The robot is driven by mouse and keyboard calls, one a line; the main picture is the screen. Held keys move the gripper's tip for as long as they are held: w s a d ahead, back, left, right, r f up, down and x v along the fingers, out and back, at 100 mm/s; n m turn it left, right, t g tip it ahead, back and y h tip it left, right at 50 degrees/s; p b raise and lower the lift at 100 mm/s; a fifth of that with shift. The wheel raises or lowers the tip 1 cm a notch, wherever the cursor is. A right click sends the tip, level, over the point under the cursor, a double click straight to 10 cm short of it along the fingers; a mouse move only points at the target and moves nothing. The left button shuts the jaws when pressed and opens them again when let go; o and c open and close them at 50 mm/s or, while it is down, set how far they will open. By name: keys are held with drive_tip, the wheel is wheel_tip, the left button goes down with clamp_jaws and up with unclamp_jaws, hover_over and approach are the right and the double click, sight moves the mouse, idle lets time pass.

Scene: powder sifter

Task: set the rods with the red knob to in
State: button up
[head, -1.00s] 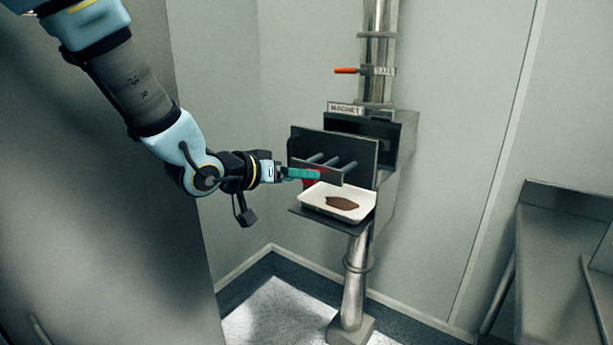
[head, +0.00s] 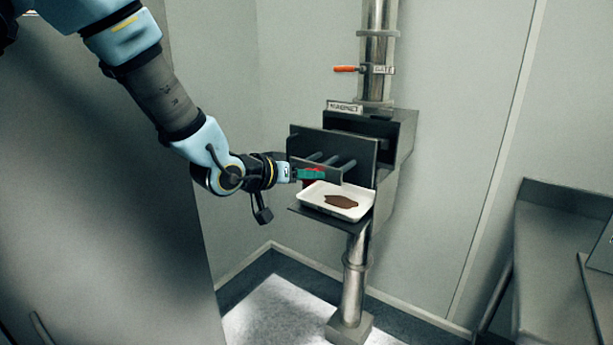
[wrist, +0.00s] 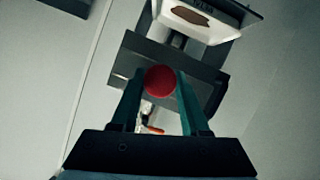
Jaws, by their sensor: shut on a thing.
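The red knob (wrist: 160,80) sits between the two green fingers of my gripper (wrist: 158,92) in the wrist view. In the head view my gripper (head: 312,174) is shut at the front of the drawn-out rods, and only a sliver of red shows behind its fingers. The rods (head: 330,159) run between a dark front bar and the dark plate (head: 350,150) of the magnet housing, with bare lengths showing. The housing (head: 405,132) carries a MAGNET label (head: 345,107) on top.
A white tray (head: 312,203) with brown powder (head: 341,201) stands on a shelf just below the rods. An orange gate handle (head: 346,69) sits higher on the steel pipe (head: 376,50). A grey bench (head: 570,215) stands at the right.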

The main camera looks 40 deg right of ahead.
clamp_jaws()
idle(0.8)
